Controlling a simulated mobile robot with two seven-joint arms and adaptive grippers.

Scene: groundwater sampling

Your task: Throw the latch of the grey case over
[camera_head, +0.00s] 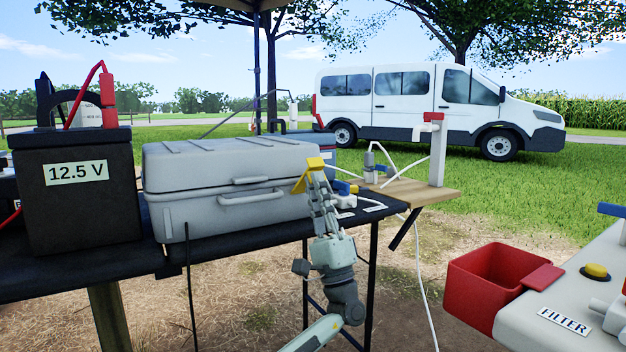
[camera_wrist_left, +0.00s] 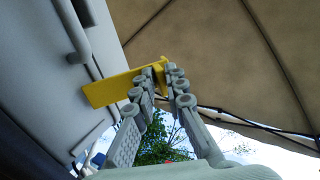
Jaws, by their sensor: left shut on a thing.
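The grey case (camera_head: 228,185) lies closed on the black table, with its handle on the front face. Its yellow latch (camera_head: 306,174) is at the right end of the front face and sticks up and out. My left gripper (camera_head: 317,187) is at the latch, with its fingers pointing up. In the left wrist view the yellow latch (camera_wrist_left: 112,89) slants across, and the left gripper (camera_wrist_left: 166,75) is shut on its end. The case's grey wall and a handle (camera_wrist_left: 78,35) show at the left there. My right gripper is not in view.
A black battery marked 12.5 V (camera_head: 75,190) stands left of the case. A wooden board (camera_head: 410,192) with a tap post and tubing is to the right. A red bin (camera_head: 490,283) hangs by the FILTER table (camera_head: 590,290) at the front right.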

